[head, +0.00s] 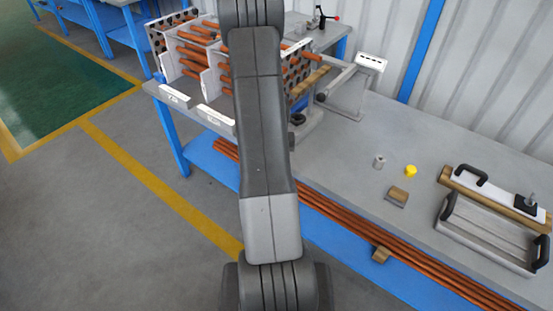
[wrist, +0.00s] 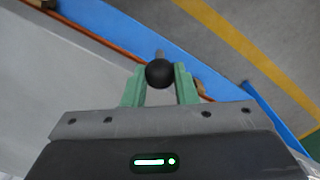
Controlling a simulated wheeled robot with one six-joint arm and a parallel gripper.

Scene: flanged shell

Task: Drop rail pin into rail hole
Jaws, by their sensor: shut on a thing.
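In the wrist view, my gripper (wrist: 159,84) has its green fingers shut on the rail pin, with its round black knob (wrist: 160,72) between the fingertips. A short piece of grey shaft shows just beyond the knob; the rest of the pin is hidden. In the head view my arm covers the gripper and the pin. The rail hole cannot be made out in either view. A flanged shell with copper tubes (head: 196,57) stands on the grey bench at the back left, partly behind my arm. A dark round part (head: 297,118) shows beside my arm near the bench edge.
On the bench to the right are a small metal cylinder (head: 379,162), a yellow piece (head: 410,171), a wooden block (head: 397,196) and a tray with black handles (head: 486,236). Copper tubes (head: 350,230) lie on the blue lower shelf.

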